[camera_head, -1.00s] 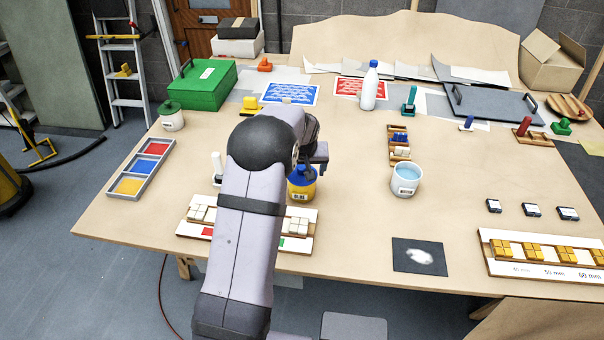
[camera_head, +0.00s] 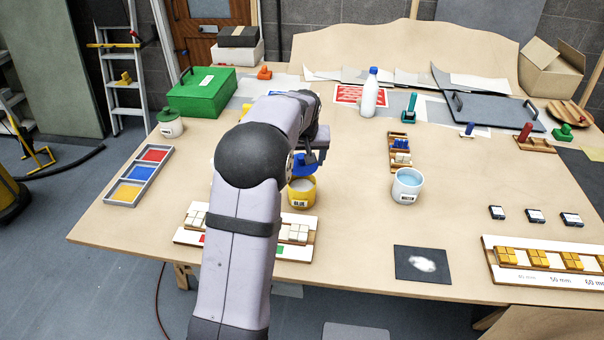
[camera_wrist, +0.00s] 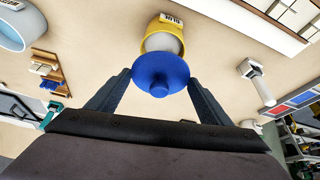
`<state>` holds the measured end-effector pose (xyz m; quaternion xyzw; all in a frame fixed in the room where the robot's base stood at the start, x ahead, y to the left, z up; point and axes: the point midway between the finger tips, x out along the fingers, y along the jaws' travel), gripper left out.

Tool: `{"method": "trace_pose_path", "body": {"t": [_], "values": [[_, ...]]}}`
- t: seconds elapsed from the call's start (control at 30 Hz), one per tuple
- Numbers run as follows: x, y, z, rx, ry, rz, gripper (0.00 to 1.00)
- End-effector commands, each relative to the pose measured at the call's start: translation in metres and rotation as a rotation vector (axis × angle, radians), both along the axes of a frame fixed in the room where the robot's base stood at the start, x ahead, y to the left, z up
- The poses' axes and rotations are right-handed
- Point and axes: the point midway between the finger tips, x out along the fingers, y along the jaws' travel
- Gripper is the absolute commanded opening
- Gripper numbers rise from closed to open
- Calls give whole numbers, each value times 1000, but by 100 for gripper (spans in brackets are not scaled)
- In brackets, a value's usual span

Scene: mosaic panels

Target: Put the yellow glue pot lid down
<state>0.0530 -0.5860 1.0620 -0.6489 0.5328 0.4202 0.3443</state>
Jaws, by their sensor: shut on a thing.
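The yellow glue pot (camera_head: 301,194) stands upright on the table, uncovered, with pale contents showing. It also shows in the wrist view (camera_wrist: 152,27). Its lid (camera_wrist: 160,68) is a blue disc with a round knob, and my gripper (camera_wrist: 159,80) is shut on it, with one finger on each side. In the head view the lid (camera_head: 300,165) is held just above the pot, clear of most of its rim. My arm hides part of the lid and the fingertips in that view.
A white-tiled board (camera_head: 298,236) lies just in front of the pot. A cup of blue water (camera_head: 407,187) and a wooden rack (camera_head: 393,166) stand to the right. A colour tray (camera_head: 126,192) lies left. The table between pot and cup is clear.

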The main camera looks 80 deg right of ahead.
Motion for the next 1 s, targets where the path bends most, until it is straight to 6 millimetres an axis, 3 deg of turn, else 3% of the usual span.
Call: {"method": "trace_pose_path", "body": {"t": [0.3,0.57,0.67,1.0], "values": [[0,0,33,0,0,0,52],[14,1,34,2,-1,22,52],[34,2,28,2,0,57,52],[131,18,-12,4,0,236,52]]}}
